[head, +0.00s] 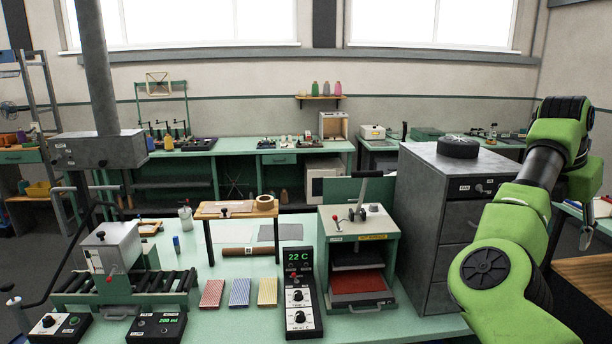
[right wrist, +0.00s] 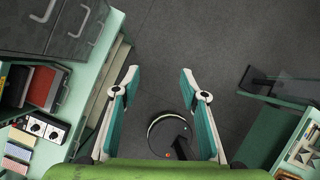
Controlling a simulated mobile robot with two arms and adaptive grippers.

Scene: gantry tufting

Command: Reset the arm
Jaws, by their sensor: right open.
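My right arm is bright green with dark joints and stands at the right side of the head view, beside the grey drawer cabinet (head: 432,210). My right gripper (head: 590,222) shows only in part at the right edge of that view, low behind the arm. In the right wrist view my right gripper (right wrist: 160,78) is open, with its two teal-padded fingers wide apart. Nothing is between the fingers; below them is dark floor (right wrist: 165,45). My left gripper and left arm are not in view.
The green-topped bench (head: 250,325) holds a press-like box with a red plate (head: 358,282), a control box reading 22 C (head: 299,300), three patterned swatches (head: 239,292) and a roller machine (head: 120,275). A black round object (head: 458,147) sits on the cabinet.

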